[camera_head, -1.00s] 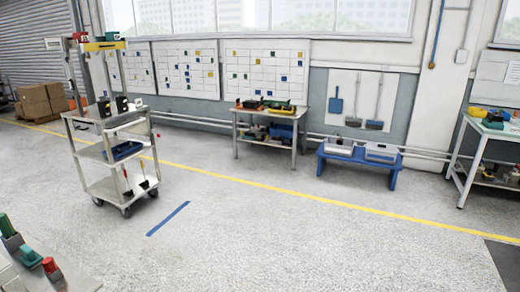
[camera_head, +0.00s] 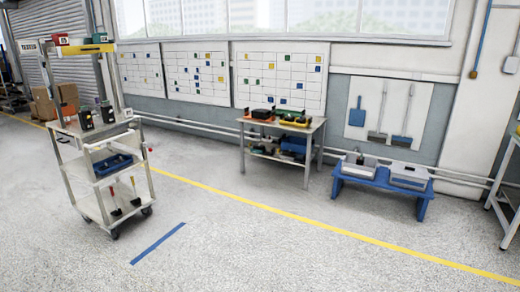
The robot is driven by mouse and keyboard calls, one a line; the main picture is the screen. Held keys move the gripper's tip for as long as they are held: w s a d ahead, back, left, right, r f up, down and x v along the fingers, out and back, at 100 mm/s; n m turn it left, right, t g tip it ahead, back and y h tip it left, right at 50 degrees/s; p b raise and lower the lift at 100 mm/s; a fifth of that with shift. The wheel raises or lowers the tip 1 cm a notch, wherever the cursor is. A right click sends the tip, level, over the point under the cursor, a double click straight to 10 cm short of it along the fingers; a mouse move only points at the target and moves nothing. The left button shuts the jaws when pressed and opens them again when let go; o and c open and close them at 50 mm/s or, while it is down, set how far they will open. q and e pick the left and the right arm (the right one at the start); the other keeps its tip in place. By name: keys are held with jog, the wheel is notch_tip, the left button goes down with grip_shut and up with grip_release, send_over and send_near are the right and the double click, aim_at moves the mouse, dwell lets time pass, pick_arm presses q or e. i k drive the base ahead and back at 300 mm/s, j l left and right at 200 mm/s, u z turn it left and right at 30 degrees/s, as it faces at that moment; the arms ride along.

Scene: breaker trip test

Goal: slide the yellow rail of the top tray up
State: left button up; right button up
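The yellow rail (camera_head: 83,49) runs along the front of the top tray of a grey wheeled trolley (camera_head: 98,215) at the left of the head view. The tray sits high between the trolley's uprights. A red item (camera_head: 61,39) and a green item (camera_head: 100,38) stand on the tray behind the rail. Two dark devices (camera_head: 85,118) stand on the shelf below. A blue tray (camera_head: 113,164) lies on the middle shelf. Neither of my grippers shows, and the trolley stands some way off across the floor.
A workbench (camera_head: 281,127) with tools stands by the back wall. A low blue bench (camera_head: 380,180) holds grey bins. Part of another table (camera_head: 505,197) shows at the right edge. Open floor with a blue tape strip (camera_head: 158,243) and a yellow line lies in front.

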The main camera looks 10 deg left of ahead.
aim_at(73, 50)
jog(key=i+j+u, duration=0.25)
jog(key=i+u, duration=0.25)
jog(key=i, duration=0.8)
jog(key=i+l+u, duration=0.2)
jog(key=i+u, duration=0.3)
jog(key=i, duration=0.75)
